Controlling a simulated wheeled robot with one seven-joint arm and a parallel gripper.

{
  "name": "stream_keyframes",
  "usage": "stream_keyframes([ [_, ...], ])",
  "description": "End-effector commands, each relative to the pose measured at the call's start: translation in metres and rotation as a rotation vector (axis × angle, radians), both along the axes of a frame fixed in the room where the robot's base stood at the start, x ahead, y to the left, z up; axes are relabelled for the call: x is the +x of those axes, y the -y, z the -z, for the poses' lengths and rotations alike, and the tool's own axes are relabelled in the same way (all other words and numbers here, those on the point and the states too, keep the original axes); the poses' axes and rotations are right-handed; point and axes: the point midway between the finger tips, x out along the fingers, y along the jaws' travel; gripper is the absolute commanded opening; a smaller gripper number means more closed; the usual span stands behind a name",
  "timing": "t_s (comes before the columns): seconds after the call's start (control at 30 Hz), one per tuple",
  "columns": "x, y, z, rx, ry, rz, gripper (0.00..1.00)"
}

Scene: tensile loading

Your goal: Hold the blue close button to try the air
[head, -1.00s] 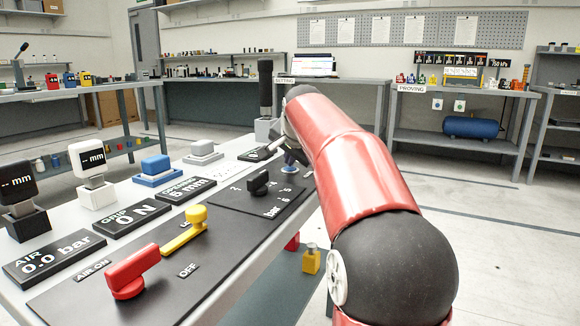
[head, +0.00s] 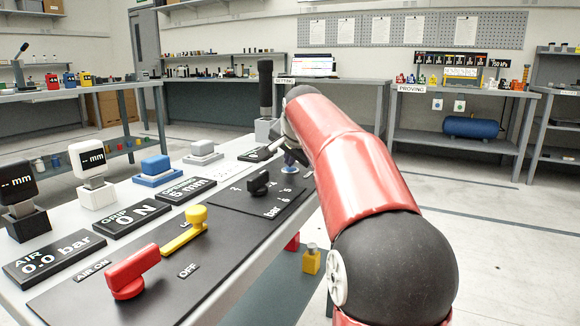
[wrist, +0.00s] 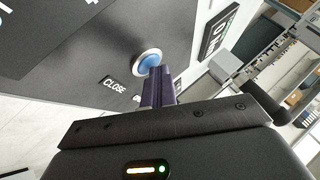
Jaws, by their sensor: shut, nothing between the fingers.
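The round blue button (wrist: 149,61) in a pale ring sits on the dark panel in the wrist view, beside a label reading CLOSE (wrist: 114,88). My gripper (wrist: 157,75) has its fingers together, with nothing between them. Its tips overlap the button's lower right edge in the picture; I cannot tell whether they touch or press it. In the head view my gripper (head: 292,155) is at the far end of the panel, mostly hidden behind my red arm. The AIR display (head: 53,259) reads 0.0 bar.
A red lever (head: 130,272) stands near the AIR ON and OFF labels, with a yellow lever (head: 185,228) behind it. A black knob (head: 258,183) sits on the bar scale. The GRIP display (head: 130,216) reads 0 N. Two mm gauges stand at the left.

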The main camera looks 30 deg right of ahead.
Motion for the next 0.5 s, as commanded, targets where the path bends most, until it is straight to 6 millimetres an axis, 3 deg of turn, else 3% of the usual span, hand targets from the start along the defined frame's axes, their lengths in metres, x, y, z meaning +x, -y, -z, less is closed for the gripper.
stream_keyframes([
  [0.27,0.0,0.0,0.0,0.001,-0.003,0.0,0.0],
  [0.5,0.0,0.001,-0.014,0.0,-0.002,0.001,0.0],
])
